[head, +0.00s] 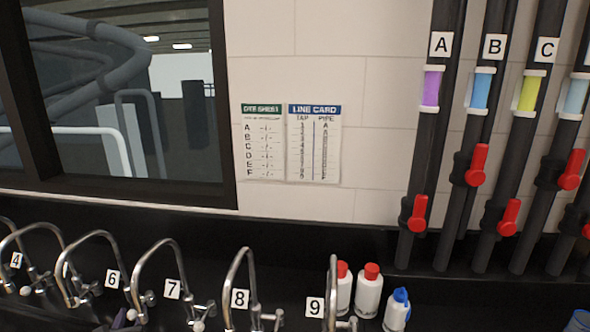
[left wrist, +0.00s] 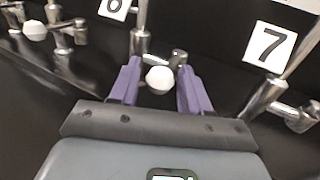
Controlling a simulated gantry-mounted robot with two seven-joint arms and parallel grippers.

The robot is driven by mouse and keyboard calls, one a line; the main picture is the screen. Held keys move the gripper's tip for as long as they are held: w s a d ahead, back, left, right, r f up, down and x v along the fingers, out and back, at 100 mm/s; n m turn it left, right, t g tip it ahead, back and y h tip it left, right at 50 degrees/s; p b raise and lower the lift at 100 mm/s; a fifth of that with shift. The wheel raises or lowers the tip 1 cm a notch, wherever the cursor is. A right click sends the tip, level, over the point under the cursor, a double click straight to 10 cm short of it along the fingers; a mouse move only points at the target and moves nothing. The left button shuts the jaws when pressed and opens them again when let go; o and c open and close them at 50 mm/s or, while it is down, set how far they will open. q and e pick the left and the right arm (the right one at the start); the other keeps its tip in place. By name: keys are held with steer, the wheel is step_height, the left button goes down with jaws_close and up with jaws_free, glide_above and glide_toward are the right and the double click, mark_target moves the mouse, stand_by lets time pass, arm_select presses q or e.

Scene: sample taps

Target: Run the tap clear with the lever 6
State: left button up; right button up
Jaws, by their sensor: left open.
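Tap 6 is a curved chrome tap with a white label 6 (head: 112,278), which is cut off at the top of the left wrist view (left wrist: 113,6). Its lever ends in a white round knob (left wrist: 158,80). My left gripper (left wrist: 160,76) is open, with one purple finger on each side of the knob and small gaps between. My right gripper is not in view.
Tap 7 (left wrist: 270,45) stands close to the right, and another knob (left wrist: 35,30) is to the left. Taps 8 and 9 follow further right. Red-capped bottles (head: 369,295) stand beyond tap 9. Pipes with red valve handles (head: 418,213) stand at the right. A line card (head: 314,143) hangs on the wall.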

arm_select(q)
steer(key=shift+d, duration=0.1)
steer(key=shift+w+d, duration=0.3)
steer(key=shift+d, duration=0.75)
steer(key=shift+w+d, duration=0.25)
steer(key=shift+d, duration=0.75)
steer(key=shift+w+d, duration=0.3)
steer(key=shift+d, duration=0.75)
steer(key=shift+a, duration=0.15)
stand_by(1.1)
